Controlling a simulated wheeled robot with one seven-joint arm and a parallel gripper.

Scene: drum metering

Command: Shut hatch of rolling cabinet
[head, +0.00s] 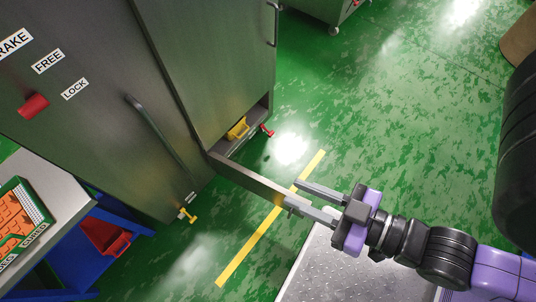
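The rolling cabinet (205,65) is a tall dark grey metal unit at the upper left in the head view. Its hatch (250,180) is a low, narrow panel that stands swung out from the bottom of the cabinet, leaving a low compartment open. A yellow object (238,128) shows inside that opening. My gripper (292,197) is at the hatch's free end, with its two grey fingers apart. The fingertips overlap the end of the panel in the picture; I cannot tell whether they touch it.
A panel with a red knob (33,106) and a long handle (160,132) stands at the left. A blue cart (62,245) with a red bin (104,238) is at lower left. A metal plate (345,275) lies below my arm.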

